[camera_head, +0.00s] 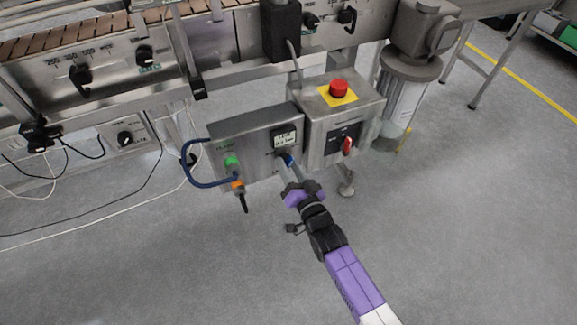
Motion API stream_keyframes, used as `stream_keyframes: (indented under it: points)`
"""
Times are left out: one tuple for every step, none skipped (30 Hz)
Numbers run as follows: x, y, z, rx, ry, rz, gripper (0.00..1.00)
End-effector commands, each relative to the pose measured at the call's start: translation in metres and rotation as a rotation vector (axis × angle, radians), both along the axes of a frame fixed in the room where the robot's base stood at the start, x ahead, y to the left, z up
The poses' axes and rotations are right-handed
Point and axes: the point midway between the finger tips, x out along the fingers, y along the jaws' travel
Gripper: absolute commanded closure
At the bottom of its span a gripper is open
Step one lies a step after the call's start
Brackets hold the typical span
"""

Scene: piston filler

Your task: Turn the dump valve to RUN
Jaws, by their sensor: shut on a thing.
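My gripper (287,170) reaches up from the lower right to the front of a grey metal control box (232,150). It is shut on a small blue handle (289,160) below the box's small display (285,138). This handle appears to be the dump valve, but its labels are too small to read. The fingers hide part of the handle, so I cannot tell which position it points to. The box also carries a green fitting (231,161) and an orange fitting (237,184) at its left, with a blue hose (185,165) looping beside them.
Just right is another metal box with a red emergency button (338,88) on a yellow plate and a red rotary handle (347,145). A clear cylinder (402,100) stands further right. Cables (100,215) lie on the floor at left. The front floor is clear.

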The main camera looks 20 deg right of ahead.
Motion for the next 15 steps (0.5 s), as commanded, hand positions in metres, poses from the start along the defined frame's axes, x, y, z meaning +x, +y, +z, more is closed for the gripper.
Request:
stream_keyframes:
  points:
    - [-0.0008, -0.0001, -0.0016, 0.032, 0.002, 0.0, 1.0]
    - [-0.0008, -0.0002, -0.0017, 0.053, 0.002, 0.0, 1.0]
    - [-0.0008, -0.0004, -0.0017, 0.077, 0.003, -0.001, 1.0]
    - [-0.0008, -0.0004, -0.0018, 0.094, 0.003, -0.001, 1.0]
    - [-0.0008, -0.0005, -0.0018, 0.111, 0.003, -0.001, 1.0]
    - [-0.0008, -0.0006, -0.0019, 0.13, 0.003, -0.001, 1.0]
    - [-0.0008, -0.0006, -0.0019, 0.144, 0.003, -0.001, 1.0]
    - [-0.0008, -0.0006, -0.0019, 0.156, 0.003, -0.001, 1.0]
    - [-0.0009, -0.0005, -0.002, 0.172, 0.003, -0.001, 1.0]
    - [-0.0009, -0.0006, -0.002, 0.181, 0.003, -0.001, 1.0]
    - [-0.0009, -0.0005, -0.0021, 0.19, 0.003, -0.001, 1.0]
    - [-0.0009, -0.0005, -0.0021, 0.201, 0.004, 0.0, 1.0]
    - [-0.0009, -0.0005, -0.0021, 0.207, 0.004, 0.0, 1.0]
    - [-0.0009, -0.0005, -0.0021, 0.212, 0.004, 0.0, 1.0]
    - [-0.0009, -0.0005, -0.0022, 0.219, 0.004, 0.0, 1.0]
